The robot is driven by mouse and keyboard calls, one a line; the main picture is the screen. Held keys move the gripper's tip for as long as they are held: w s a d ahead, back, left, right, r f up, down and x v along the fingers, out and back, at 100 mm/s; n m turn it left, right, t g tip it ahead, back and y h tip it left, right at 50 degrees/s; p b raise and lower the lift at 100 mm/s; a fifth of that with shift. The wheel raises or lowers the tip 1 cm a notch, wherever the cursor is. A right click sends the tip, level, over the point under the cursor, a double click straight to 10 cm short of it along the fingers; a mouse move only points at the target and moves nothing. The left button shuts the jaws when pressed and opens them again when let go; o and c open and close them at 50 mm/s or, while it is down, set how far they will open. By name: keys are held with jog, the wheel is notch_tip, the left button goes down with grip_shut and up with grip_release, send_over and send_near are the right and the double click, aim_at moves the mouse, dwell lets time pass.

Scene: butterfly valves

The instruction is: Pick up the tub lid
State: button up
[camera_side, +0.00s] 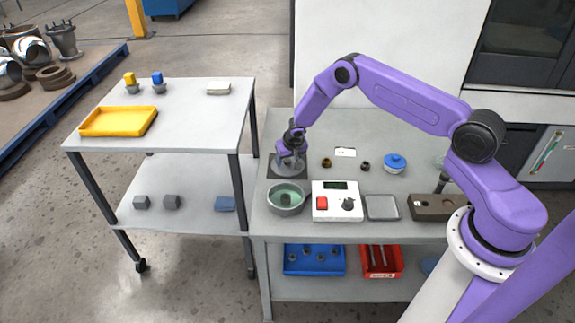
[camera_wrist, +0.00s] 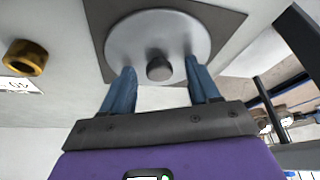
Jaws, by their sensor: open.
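The tub lid is a round grey disc with a dark knob, lying on a dark square mat. In the side view the lid (camera_side: 291,170) is partly hidden under my gripper (camera_side: 292,157). In the wrist view the lid (camera_wrist: 140,32) fills the top middle, with its knob pointing toward the camera. My gripper (camera_wrist: 160,68) is open over the lid, one finger on each side of the knob, with clear gaps to it. I cannot tell whether the fingertips touch the lid. The round greenish tub (camera_side: 286,197) stands just in front of the mat with a dark part inside.
A white control box (camera_side: 337,201) with a red switch stands right of the tub, beside a grey tray (camera_side: 382,207). A brass ring (camera_wrist: 25,58), a dark fitting (camera_side: 365,166) and a blue round part (camera_side: 395,163) lie right of the lid. A separate cart (camera_side: 185,120) stands left.

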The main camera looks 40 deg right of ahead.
grip_shut()
jog(key=shift+r, duration=0.15)
